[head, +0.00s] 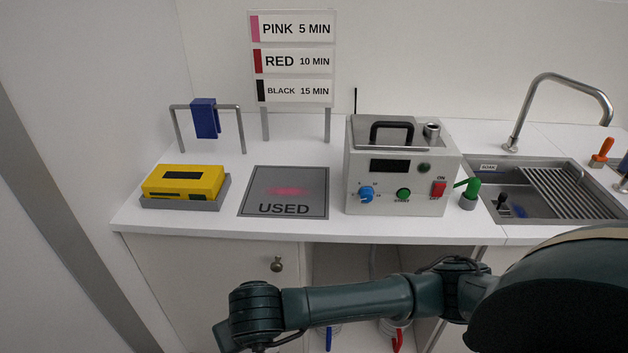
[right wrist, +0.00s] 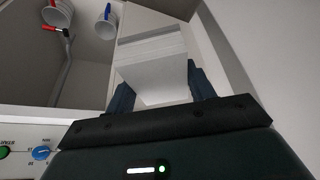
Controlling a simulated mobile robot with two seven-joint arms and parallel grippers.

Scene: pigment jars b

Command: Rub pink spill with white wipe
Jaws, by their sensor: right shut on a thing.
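The pink spill (head: 287,191) is a faint smear in the middle of the grey mat marked USED (head: 255,178) on the counter. My right arm comes in from the right across the bottom of the head view, and its gripper end is at the lower left, partly cut off, in front of the counter. In the right wrist view my right gripper (right wrist: 160,88) is shut on a white, flat-faced thing that looks like the white wipe (right wrist: 160,75). It is apart from the spill. My left gripper is not in view.
A yellow box (head: 184,181) in a grey tray stands left of the mat. A grey machine with knobs (head: 400,165) stands right of the mat. A sink (head: 540,205) is farther right. A cabinet knob (head: 277,264) sticks out below the counter.

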